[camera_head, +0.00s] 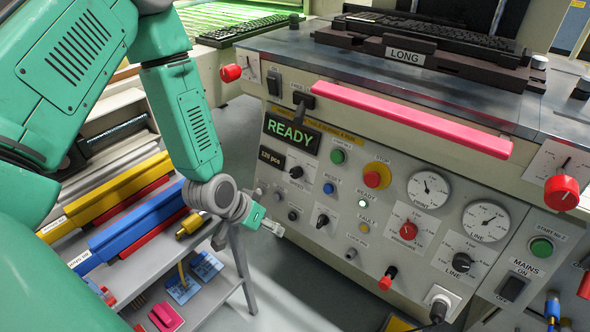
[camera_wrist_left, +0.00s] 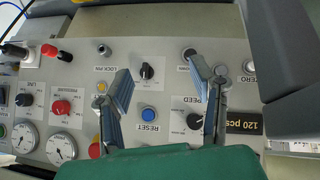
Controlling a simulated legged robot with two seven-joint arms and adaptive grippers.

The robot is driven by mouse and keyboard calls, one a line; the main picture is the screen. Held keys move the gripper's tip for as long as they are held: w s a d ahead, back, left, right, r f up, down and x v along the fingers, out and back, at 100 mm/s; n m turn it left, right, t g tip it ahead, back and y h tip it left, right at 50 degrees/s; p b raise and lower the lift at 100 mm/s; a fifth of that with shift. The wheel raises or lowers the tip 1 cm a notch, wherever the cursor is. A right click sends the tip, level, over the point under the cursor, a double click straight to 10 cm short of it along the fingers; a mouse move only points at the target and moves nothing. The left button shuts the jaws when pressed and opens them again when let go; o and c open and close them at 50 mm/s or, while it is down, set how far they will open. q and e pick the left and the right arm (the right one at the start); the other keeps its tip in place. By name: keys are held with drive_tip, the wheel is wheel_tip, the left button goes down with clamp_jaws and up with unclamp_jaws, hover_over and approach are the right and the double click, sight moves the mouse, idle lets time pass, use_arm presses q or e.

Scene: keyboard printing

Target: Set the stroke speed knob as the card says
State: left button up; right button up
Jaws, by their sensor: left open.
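The speed knob (camera_head: 296,172) is a small black knob on the machine's sloping front panel, beside the "120 pcs" plate (camera_head: 271,157). In the left wrist view the panel is upside down, and the speed knob (camera_wrist_left: 194,121) shows close beside the right-hand finger, which covers part of its label. Its exact setting is too small to read. My left gripper (camera_head: 272,227) is open and empty, in front of the panel's lower left. In the wrist view its fingers (camera_wrist_left: 157,68) are spread, with a second black knob (camera_wrist_left: 147,70) seen between them. I cannot make out a setting card.
The panel also carries a yellow-ringed red stop button (camera_head: 376,175), a blue reset button (camera_head: 328,188), a red pressure knob (camera_head: 408,230) and two gauges. A pink bar (camera_head: 411,118) runs above.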

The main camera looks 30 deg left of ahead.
sight(293, 173)
use_arm(q)
drive_tip(key=w+a+r+t+p, duration=0.1)
drive_tip(key=w+a+r+t, duration=0.2)
drive_tip(key=w+a+r, duration=0.55)
drive_tip(key=shift+n, duration=0.3)
drive_tip(key=b+x, duration=0.2)
drive_tip(key=x, duration=0.2)
drive_tip(key=d+b+x, duration=0.1)
drive_tip(key=x, duration=0.3)
drive_tip(key=w+r+b+x, duration=0.1)
drive_tip(key=b+x, duration=0.1)
drive_tip(key=x, duration=0.2)
drive_tip(key=shift+w+d+f+b, duration=0.1)
drive_tip(key=shift+w+d+b, duration=0.05)
drive_tip(key=shift+d+b, duration=0.2)
drive_tip(key=shift+w+d+f, duration=0.1)
drive_tip(key=shift+w+d, duration=0.15)
drive_tip(key=shift+w, duration=0.1)
use_arm(e)
wheel_tip(293, 173, down, 4)
drive_tip(key=shift+a+f, duration=0.1)
drive_tip(key=shift+a, duration=0.05)
use_arm(q)
drive_tip(key=c, duration=1.1)
